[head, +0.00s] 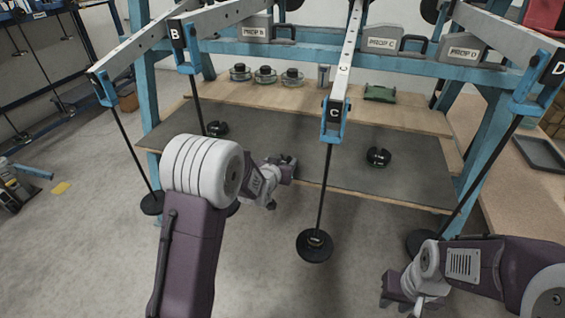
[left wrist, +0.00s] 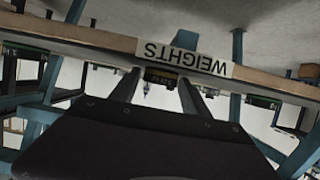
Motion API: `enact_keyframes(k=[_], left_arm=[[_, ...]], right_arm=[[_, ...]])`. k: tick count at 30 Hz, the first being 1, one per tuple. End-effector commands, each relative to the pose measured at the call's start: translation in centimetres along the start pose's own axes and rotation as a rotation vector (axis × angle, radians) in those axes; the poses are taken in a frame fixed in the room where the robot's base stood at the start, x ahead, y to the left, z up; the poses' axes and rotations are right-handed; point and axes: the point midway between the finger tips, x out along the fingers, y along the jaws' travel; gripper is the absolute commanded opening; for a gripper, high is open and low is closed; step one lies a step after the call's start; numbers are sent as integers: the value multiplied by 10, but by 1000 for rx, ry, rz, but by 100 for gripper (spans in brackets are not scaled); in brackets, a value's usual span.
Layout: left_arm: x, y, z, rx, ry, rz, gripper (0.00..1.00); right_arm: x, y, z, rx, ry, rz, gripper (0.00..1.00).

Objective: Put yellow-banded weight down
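My left gripper (head: 288,168) reaches out over the dark bench mat. In the left wrist view its two fingers (left wrist: 160,82) stand apart with a small dark piece between their tips. This piece has a yellowish mark and looks like the yellow-banded weight (left wrist: 161,77); it appears gripped, with its lower part hidden. In the head view I cannot make it out at the gripper. My right gripper (head: 398,296) is at the lower right, away from the bench, and its fingers are not clear.
Two dark weights (head: 217,128) (head: 378,157) stand on the grey mat (head: 330,165). Lever C's hanging rod ends in a black disc (head: 314,245) in front of the bench. The WEIGHTS label (left wrist: 183,57) appears upside down.

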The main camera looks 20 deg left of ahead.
Motion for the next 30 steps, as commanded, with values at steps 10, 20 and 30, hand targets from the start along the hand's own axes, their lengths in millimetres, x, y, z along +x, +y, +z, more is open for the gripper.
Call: enact_keyframes(k=[10, 20, 30], left_arm=[[-1, 0, -2, 0, 0, 0, 66], [-63, 0, -10, 0, -2, 0, 66], [-116, 0, -2, 0, 3, 0, 66]], right_arm=[[-2, 0, 0, 0, 0, 0, 31], [-38, -1, -4, 0, 0, 0, 31], [-30, -1, -3, 0, -1, 0, 31]])
